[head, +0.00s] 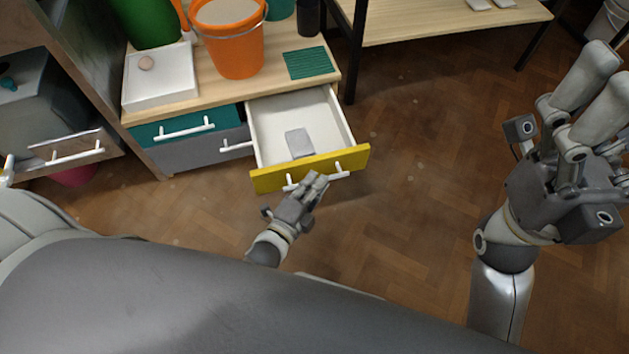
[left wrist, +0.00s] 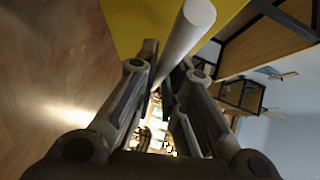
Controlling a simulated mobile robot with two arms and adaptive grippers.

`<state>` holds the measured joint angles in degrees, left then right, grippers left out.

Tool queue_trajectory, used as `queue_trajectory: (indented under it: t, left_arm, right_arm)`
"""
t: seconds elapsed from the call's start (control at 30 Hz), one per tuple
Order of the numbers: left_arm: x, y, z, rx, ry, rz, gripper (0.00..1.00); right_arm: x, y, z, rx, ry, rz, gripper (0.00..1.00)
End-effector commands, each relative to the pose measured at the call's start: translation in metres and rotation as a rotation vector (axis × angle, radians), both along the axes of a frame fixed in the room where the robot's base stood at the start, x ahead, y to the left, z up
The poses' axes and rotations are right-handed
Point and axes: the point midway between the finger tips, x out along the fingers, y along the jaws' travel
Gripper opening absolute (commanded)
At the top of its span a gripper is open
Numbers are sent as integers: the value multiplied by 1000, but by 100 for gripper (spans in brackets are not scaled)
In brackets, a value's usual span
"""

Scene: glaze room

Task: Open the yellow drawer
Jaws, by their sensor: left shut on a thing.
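The yellow drawer (head: 264,182) is pulled out of the low cabinet at the centre of the head view. Its pale inside shows, with a small grey block (head: 299,142) lying in it. Its white bar handle (head: 341,174) runs along the yellow front. In the left wrist view the white handle (left wrist: 190,32) passes between the fingers, beside the yellow front (left wrist: 128,22). My right gripper (head: 612,85) is raised at the right, empty, its fingers apart.
On the cabinet top (head: 185,106) stand an orange bucket (head: 235,50), a white tray (head: 160,88) and a green ribbed mat (head: 308,63). A teal drawer (head: 160,135) and a grey drawer (head: 190,155) beside the yellow one are shut. The floor (head: 420,150) right of the drawer is clear.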

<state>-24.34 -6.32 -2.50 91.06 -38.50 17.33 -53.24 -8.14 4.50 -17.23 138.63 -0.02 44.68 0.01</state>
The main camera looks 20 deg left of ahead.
Motion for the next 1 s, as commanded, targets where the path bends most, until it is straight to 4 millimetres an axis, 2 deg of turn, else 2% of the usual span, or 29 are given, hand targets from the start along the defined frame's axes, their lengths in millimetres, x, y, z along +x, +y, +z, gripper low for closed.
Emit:
queue_trajectory:
  t: [0.03, 0.2, 0.57, 0.77, 1.0]
  left_arm:
    - [0, 0, 0, 0, 1, 0, 13]
    - [0, 0, 0, 0, 1, 0, 32]
    - [-3, 1, 0, 0, 1, 0, 32]
    - [-28, 6, 3, 1, 4, 0, 32]
    - [-73, 15, 9, 2, 4, 0, 32]
  right_arm:
    - [0, 0, 0, 0, 0, 0, 75]
    - [0, 0, 0, 0, 0, 0, 75]
    - [-1, 0, 1, -4, -7, -1, 75]
    - [-1, 0, 1, -2, -5, -1, 75]
    - [0, 0, 1, -1, -3, -1, 75]
